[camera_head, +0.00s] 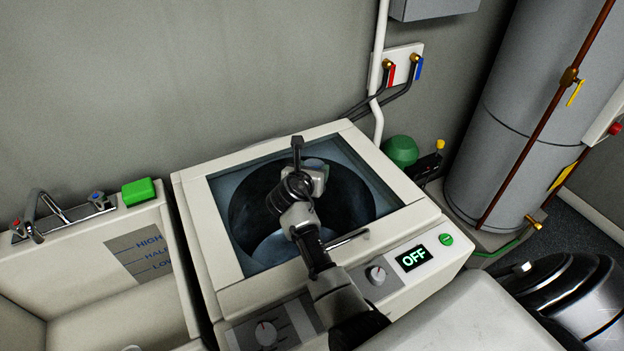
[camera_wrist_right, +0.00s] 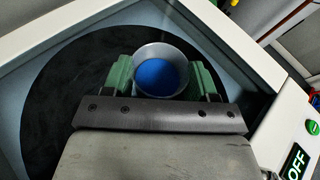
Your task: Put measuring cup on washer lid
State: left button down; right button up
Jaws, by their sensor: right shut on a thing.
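The measuring cup is a small grey round cup with blue inside (camera_wrist_right: 161,74). It sits between the green fingers of my right gripper (camera_wrist_right: 163,82), which is shut on it, in the right wrist view. In the head view my right gripper (camera_head: 314,174) is over the middle of the washer lid, and my own arm hides much of the cup. The washer lid (camera_head: 222,205) is a glass panel in a pale frame, with the dark drum showing through. I cannot tell whether the cup touches the glass. My left gripper is not in view.
The washer's front panel carries knobs (camera_head: 376,275) and an "OFF" display (camera_head: 412,258). A sink with a faucet (camera_head: 34,215) and a green sponge (camera_head: 138,191) is at left. A grey tank (camera_head: 535,110) stands at right. The wall (camera_head: 190,70) is close behind the washer.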

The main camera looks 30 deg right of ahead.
notch_tip(320, 180, down, 3)
jog(key=shift+r, duration=0.1)
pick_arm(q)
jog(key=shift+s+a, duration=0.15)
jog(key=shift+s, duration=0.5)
pick_arm(e)
jog(key=shift+f, duration=0.25)
jog(key=shift+f, duration=0.15)
jog(key=o, duration=0.9)
